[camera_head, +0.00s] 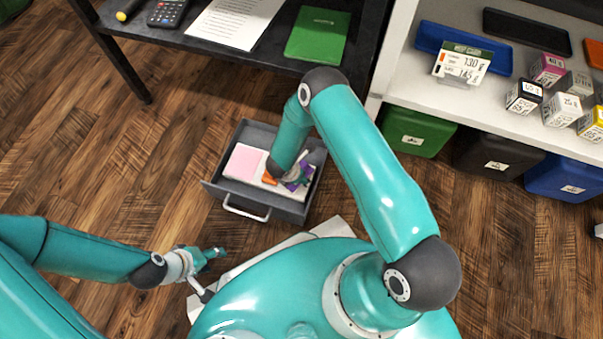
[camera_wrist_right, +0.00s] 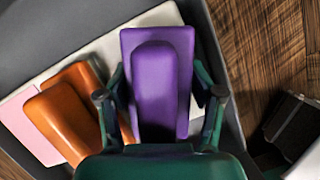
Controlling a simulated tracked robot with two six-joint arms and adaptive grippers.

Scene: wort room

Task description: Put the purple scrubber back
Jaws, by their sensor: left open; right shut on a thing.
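The purple scrubber (camera_wrist_right: 160,72) is between the fingers of my right gripper (camera_wrist_right: 160,95), which is shut on it. In the head view the purple scrubber (camera_head: 292,186) shows only in part behind my right wrist, in the right part of the open grey drawer (camera_head: 255,196). An orange scrubber (camera_wrist_right: 68,108) lies close to its left in the wrist view, on a pale sheet or tray. Whether the purple scrubber touches the drawer's contents I cannot tell. My left gripper (camera_head: 214,253) is open and empty, low at the left, apart from the drawer.
A flat pink item (camera_head: 244,161) lies in the drawer's left part. Behind stands a dark table with a green book (camera_head: 318,34) and paper (camera_head: 234,20). At right, a white shelf holds small boxes (camera_head: 524,96) above green, black and blue bins (camera_head: 415,132). Wooden floor left of the drawer is clear.

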